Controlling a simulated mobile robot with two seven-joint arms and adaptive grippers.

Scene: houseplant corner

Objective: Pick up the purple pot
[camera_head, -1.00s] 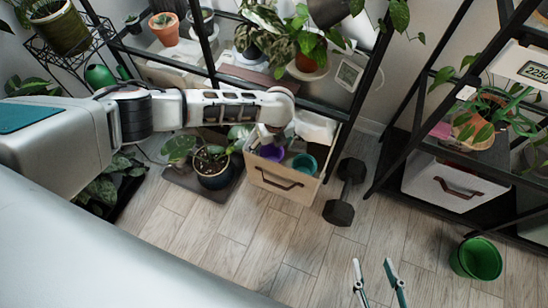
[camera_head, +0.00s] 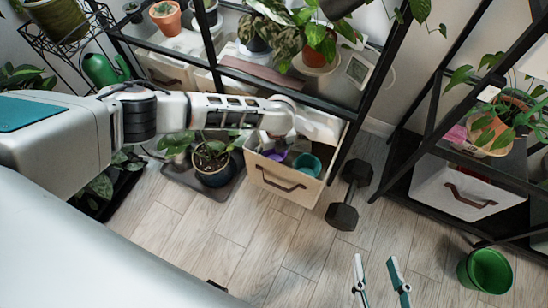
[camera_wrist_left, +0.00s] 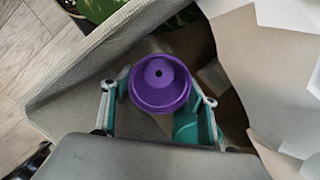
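The purple pot (camera_wrist_left: 160,83) is in the open beige fabric drawer (camera_head: 283,183). The left wrist view looks straight down on it and shows a small dark hole at its centre. In the head view only a bit of the purple pot (camera_head: 274,156) shows, the rest hidden by my arm and the drawer front. My left gripper (camera_wrist_left: 160,104) is down in the drawer, open, with one teal finger on each side of the pot. Narrow gaps seem to show beside the rim; contact lower down is hidden. My right gripper (camera_head: 380,280) is open and empty above the floor.
A teal pot (camera_head: 306,164) stands in the drawer, right of the purple pot. A potted plant (camera_head: 212,165) stands left of the drawer, and a dumbbell (camera_head: 348,195) lies to its right. A green bucket (camera_head: 486,270) is at the right. The middle floor is clear.

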